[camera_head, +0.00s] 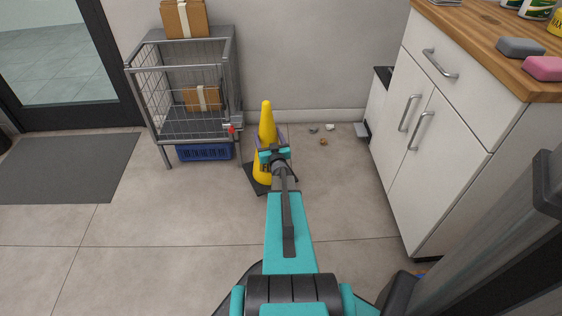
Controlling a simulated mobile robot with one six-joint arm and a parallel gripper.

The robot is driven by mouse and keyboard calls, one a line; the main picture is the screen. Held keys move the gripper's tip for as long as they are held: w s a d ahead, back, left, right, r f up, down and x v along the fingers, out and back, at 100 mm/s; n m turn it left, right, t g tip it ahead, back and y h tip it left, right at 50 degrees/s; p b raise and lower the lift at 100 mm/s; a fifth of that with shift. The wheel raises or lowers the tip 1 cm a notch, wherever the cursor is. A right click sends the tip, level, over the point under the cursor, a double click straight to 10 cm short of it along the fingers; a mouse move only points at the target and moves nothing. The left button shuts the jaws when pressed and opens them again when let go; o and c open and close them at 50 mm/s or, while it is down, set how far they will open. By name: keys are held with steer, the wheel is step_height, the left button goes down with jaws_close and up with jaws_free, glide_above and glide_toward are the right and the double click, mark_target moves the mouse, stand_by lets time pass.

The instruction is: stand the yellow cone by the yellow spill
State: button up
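The yellow cone (266,120) stands on the floor near the back wall, just right of the wire cart. It has a dark square base (254,182) and a greyish band around its middle. It looks roughly upright. My gripper (271,154) is in front of the cone's middle and overlaps it in the picture. Its fingers are too small and covered to tell whether they are open or touch the cone. No yellow spill shows in this view; my arm hides part of the floor.
A wire cart (185,75) with boxes and a blue crate (205,151) below stands to the left. White cabinets (423,135) with a wooden top stand to the right. Small bits of litter (323,141) lie by the back wall. Floor on the left is open, with a grey mat (67,168).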

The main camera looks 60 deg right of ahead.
steer(key=shift+s+d, duration=0.15)
steer(key=shift+d, duration=0.1)
steer(key=shift+d+f, duration=0.1)
steer(key=shift+d, duration=0.25)
steer(key=w+d+f+b, duration=0.1)
steer(key=w+d+b, duration=0.2)
steer(key=d, duration=1)
steer(key=shift+d+b, duration=0.3)
steer(key=shift+b, duration=0.15)
steer(key=shift+f, duration=0.1)
steer(key=shift+w+d+f+b, duration=0.1)
steer(key=shift+d+f+b, duration=0.25)
steer(key=shift+f+b, duration=0.45)
steer(key=shift+w+d+f+b, duration=0.1)
steer(key=shift+d+f+b, duration=0.2)
steer(key=shift+f+b, duration=0.5)
steer(key=shift+f, duration=0.25)
steer(key=o, duration=2.1)
steer(key=shift+s+f, duration=0.1)
steer(key=shift+f, duration=0.1)
